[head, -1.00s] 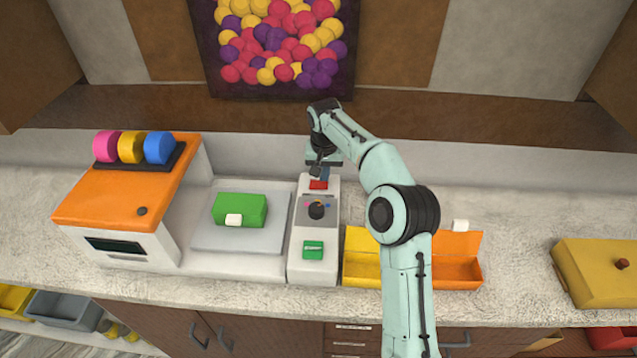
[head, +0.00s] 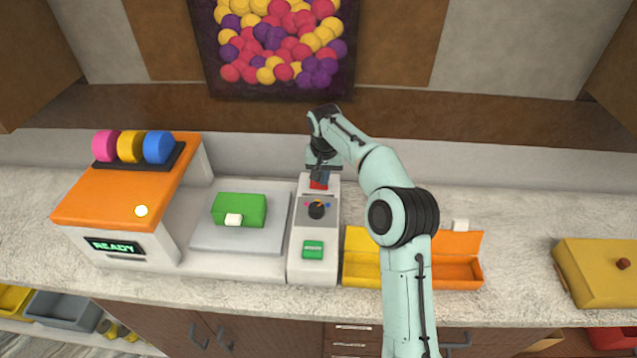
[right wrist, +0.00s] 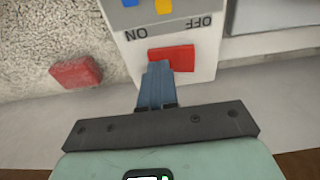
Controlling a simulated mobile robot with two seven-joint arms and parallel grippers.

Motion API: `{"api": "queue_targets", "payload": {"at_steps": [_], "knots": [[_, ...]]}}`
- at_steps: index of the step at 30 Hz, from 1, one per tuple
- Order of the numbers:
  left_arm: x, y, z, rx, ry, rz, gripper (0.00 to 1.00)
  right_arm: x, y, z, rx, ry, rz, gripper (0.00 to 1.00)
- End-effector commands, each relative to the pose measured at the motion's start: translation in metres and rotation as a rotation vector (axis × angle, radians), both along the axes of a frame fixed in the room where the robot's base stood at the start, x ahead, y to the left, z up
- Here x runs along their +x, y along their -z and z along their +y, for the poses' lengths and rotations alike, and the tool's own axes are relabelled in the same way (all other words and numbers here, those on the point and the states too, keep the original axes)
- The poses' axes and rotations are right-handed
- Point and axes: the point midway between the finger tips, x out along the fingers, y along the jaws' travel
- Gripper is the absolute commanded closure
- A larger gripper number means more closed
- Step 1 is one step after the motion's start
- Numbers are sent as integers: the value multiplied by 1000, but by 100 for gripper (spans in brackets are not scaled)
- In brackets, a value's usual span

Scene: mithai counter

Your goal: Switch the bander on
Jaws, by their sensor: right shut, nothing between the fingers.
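The bander (head: 120,205) is an orange and white machine at the left of the counter. In the right wrist view the fingertips (right wrist: 158,68) touch or overlap the switch (right wrist: 181,58), on the side marked ON. My left gripper is not in view.
A green box (head: 240,208) with a white tag lies on the grey plate (head: 210,240). An open yellow and orange box (head: 465,245) stands right of the panel. A yellow lidded box (head: 590,275) is at far right. The counter between them is clear.

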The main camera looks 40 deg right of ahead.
Motion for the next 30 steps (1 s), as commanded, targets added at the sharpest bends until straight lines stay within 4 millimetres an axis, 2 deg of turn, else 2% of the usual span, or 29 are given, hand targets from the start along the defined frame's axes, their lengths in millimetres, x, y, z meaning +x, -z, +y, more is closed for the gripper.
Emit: {"api": "queue_targets", "payload": {"at_steps": [4, 21, 30], "knots": [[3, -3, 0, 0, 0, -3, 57, 1, -5, 1, 1, -1, -1, 100], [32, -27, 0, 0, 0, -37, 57, 1, -51, 0, 1, 0, -3, 100], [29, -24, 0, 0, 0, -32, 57, 0, -69, 0, 0, 0, 0, 100]]}}
